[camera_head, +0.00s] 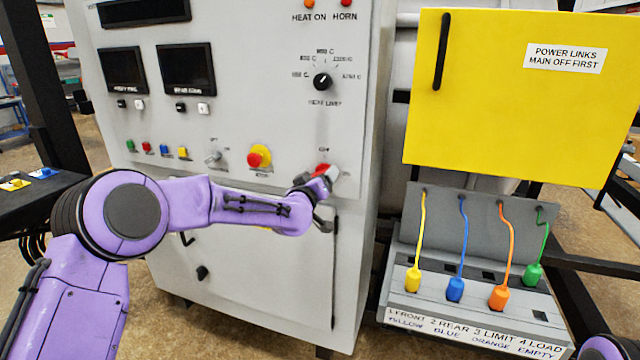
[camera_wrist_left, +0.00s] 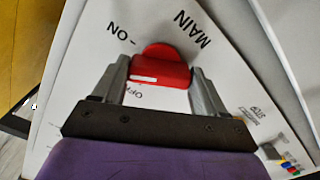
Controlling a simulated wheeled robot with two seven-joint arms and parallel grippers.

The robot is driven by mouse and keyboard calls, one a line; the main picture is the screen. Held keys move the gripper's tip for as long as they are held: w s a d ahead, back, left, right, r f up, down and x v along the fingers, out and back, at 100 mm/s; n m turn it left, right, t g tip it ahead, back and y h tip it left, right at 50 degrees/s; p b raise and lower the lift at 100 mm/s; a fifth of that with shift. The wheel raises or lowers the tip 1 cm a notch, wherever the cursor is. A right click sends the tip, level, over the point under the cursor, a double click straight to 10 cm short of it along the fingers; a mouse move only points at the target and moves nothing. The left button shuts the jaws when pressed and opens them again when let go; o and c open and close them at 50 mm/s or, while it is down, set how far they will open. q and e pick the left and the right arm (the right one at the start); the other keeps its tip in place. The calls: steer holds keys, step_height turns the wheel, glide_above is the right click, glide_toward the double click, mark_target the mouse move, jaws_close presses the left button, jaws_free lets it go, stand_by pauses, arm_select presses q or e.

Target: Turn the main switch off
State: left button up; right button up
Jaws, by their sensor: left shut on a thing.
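The main switch (camera_wrist_left: 162,66) is a red knob on the grey cabinet panel, with a white mark across its lower left part in the wrist view. "MAIN" and "ON" are printed around it, and a partly covered "OFF" lies just below the mark. My left gripper (camera_wrist_left: 161,80) is shut on the knob, one finger on each side. In the head view the red knob (camera_head: 322,169) shows partly behind my left gripper (camera_head: 325,190). My right gripper is out of view.
A red and yellow emergency button (camera_head: 259,156) sits left of the switch, and a black selector dial (camera_head: 322,81) above it. A yellow "POWER LINKS MAIN OFF FIRST" cover (camera_head: 520,115) stands at right, above a box with coloured plugs (camera_head: 456,290).

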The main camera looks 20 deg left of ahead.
arm_select(q)
steer(key=shift+n+b, duration=3.15)
steer(key=shift+n, duration=2.85)
steer(key=shift+r, duration=0.15)
steer(key=o, duration=1.1)
steer(key=shift+c, duration=0.2)
steer(key=shift+w, duration=0.1)
steer(key=s+b, duration=0.3)
steer(key=s, duration=0.7)
steer(key=shift+s+a, duration=0.15)
steer(key=shift+s, duration=0.15)
